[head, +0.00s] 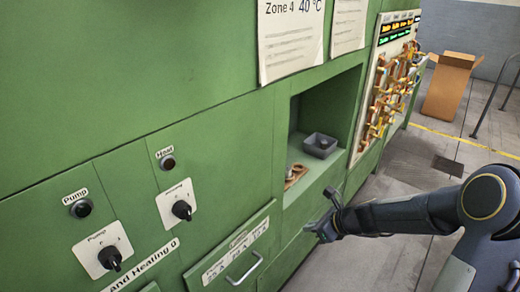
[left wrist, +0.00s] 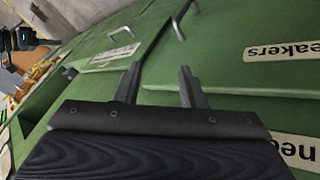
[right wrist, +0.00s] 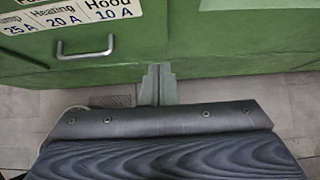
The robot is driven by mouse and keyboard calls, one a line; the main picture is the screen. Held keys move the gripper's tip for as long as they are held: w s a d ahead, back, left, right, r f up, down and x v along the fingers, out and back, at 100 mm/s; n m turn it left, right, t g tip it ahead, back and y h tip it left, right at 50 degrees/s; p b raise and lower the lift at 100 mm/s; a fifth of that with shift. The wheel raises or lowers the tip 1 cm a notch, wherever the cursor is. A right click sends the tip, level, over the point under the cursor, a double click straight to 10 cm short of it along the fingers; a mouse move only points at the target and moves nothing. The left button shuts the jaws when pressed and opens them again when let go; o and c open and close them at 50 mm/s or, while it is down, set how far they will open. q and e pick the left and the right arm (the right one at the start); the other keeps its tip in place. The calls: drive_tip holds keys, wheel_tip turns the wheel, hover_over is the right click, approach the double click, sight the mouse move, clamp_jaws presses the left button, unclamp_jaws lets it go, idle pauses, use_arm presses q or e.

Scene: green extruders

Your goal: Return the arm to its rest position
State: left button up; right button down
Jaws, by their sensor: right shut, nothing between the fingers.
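My right arm (head: 400,214) comes in from the right in the head view. Its gripper (head: 322,229) hangs in front of the green cabinet, below the open niche and to the right of a labelled panel with a metal handle. In the right wrist view the gripper (right wrist: 158,84) has its two fingers together with nothing between them. My left gripper does not show in the head view. In the left wrist view its two fingers (left wrist: 158,87) stand apart with nothing between them, in front of green panels.
The green cabinet (head: 225,150) fills the left and middle, with knobs and buttons. Its handle (head: 244,268) sticks out near my right gripper. A cardboard box (head: 449,85) stands far back. Grey floor lies open at the right.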

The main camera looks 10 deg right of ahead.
drive_tip(key=s+a+r+n, duration=0.3)
drive_tip(key=s+r+n, duration=0.9)
drive_tip(key=s+n+g+h, duration=0.1)
drive_tip(key=s+n+h, duration=0.1)
drive_tip(key=s+n, duration=1.2)
drive_tip(key=s, duration=0.3)
